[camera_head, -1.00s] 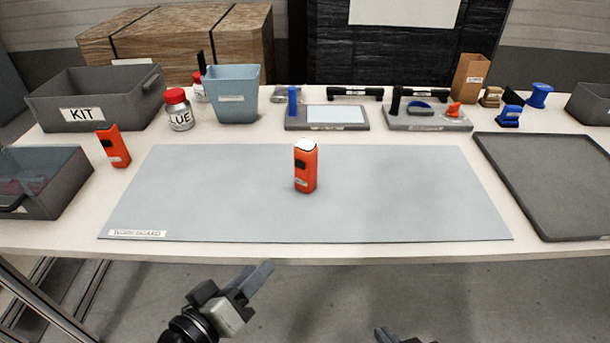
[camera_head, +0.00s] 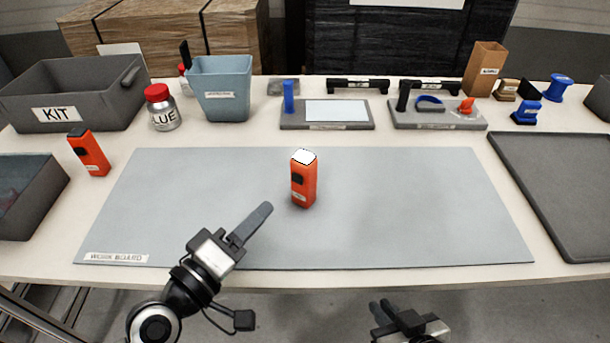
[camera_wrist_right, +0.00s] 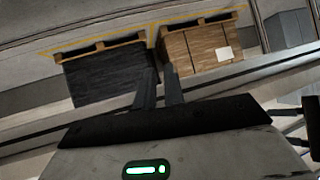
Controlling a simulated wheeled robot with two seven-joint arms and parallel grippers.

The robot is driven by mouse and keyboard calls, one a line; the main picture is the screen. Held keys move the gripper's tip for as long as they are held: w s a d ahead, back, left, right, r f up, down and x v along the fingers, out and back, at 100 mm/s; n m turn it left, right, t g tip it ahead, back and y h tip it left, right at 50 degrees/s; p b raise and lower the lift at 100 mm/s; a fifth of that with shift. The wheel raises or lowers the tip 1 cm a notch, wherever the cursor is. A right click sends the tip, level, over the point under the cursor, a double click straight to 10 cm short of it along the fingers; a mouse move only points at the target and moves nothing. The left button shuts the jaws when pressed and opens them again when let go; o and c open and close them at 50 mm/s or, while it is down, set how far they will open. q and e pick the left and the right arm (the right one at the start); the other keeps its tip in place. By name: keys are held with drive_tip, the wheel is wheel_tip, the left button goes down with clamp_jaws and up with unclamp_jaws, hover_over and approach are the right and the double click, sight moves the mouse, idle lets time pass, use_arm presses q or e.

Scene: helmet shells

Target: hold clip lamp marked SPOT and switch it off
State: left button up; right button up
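An orange clip lamp (camera_head: 304,184) stands upright near the middle of the grey work board, its top bright white and a dark switch on its front. Its small label is too small to read. A second orange lamp (camera_head: 90,153) with a dark top stands at the left, off the board. My left gripper (camera_head: 252,224) is over the board's front part, left of and nearer than the lit lamp, not touching it; its finger gap is not clear. My right gripper (camera_head: 382,312) is in front of the table edge, empty, its fingers slightly apart in the right wrist view (camera_wrist_right: 159,85).
The work board (camera_head: 420,215) is otherwise clear. A KIT bin (camera_head: 60,90), glue bottle (camera_head: 163,110) and blue-grey bin (camera_head: 224,90) stand at back left. Fixtures (camera_head: 326,125) line the back. A dark tray (camera_head: 565,200) lies at right, a grey bin (camera_head: 30,195) at left.

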drive_tip(key=o, duration=0.5)
drive_tip(key=shift+s+a, duration=0.1)
drive_tip(key=o, duration=0.4)
drive_tip(key=shift+a+r+m+y, duration=0.25)
drive_tip(key=shift+m+y, duration=0.05)
drive_tip(key=shift+m, duration=0.1)
drive_tip(key=shift+c, duration=0.2)
drive_tip(key=s+a+r+m+g+y, duration=0.3)
drive_tip(key=s+a+r+m+y, duration=0.1)
drive_tip(key=a+r+y, duration=0.35)
drive_tip(key=n+t, duration=0.1)
drive_tip(key=n, duration=0.6)
approach(312, 162)
drive_tip(key=shift+h, duration=0.35)
drive_tip(key=s+f, duration=0.1)
drive_tip(key=s, duration=0.1)
drive_tip(key=s+a+f, duration=0.1)
drive_tip(key=s+f, duration=0.3)
drive_tip(key=shift+a, duration=0.3)
drive_tip(key=w+d+r+n, duration=0.2)
drive_tip(key=w+r+n, duration=0.4)
drive_tip(key=shift+n+g, duration=0.3)
drive_tip(key=shift+g, duration=0.1)
drive_tip(key=x, duration=1.2)
drive_tip(key=shift+a, duration=0.25)
